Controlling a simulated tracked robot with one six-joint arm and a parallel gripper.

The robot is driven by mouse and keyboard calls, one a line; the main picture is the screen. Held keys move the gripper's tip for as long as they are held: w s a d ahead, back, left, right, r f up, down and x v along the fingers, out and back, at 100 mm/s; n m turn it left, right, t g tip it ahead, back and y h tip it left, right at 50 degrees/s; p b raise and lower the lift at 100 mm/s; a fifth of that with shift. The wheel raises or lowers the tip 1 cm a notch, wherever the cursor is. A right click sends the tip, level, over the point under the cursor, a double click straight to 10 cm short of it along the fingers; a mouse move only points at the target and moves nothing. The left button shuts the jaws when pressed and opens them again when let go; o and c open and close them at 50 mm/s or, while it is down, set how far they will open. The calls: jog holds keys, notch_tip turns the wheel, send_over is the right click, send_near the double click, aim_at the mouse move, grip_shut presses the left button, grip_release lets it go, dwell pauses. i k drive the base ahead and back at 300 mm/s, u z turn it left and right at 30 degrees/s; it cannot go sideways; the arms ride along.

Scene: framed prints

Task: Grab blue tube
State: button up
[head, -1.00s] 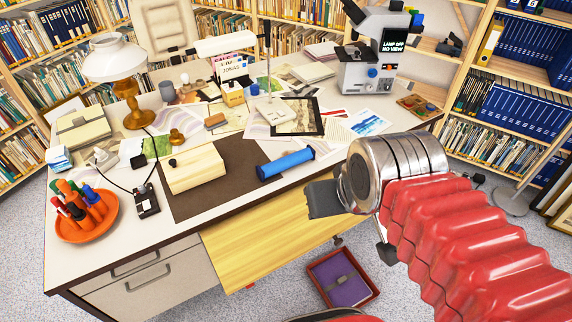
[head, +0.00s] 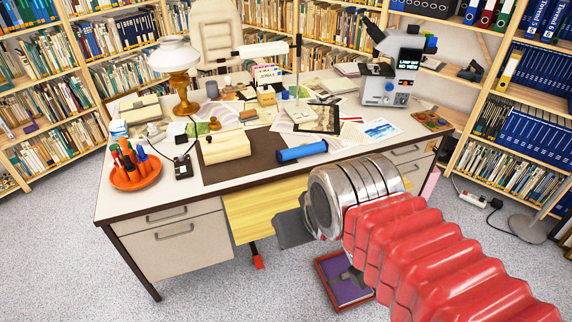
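The blue tube (head: 302,151) lies on its side on the desk, near the front edge, partly over a dark brown mat. It has darker end caps. My gripper (head: 291,229) is in front of the desk and below its top, at the end of my red ribbed arm. It shows as a dark grey block beside a shiny metal cuff, apart from the tube. Its fingers cannot be made out.
The desk (head: 205,187) holds a wooden box (head: 224,147) left of the tube, an orange tray (head: 137,178) of pens, a lamp (head: 177,70) and a microscope (head: 392,70). A purple-lined red box (head: 343,290) is on the floor. Free floor lies at lower left.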

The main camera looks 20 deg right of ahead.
aim_at(323, 145)
jog(key=u, duration=0.25)
jog(key=k, duration=0.65)
jog(key=u, duration=0.6)
jog(key=i, duration=1.55)
jog(key=z, duration=0.7)
jog(key=i, duration=0.6)
jog(key=z, duration=0.4)
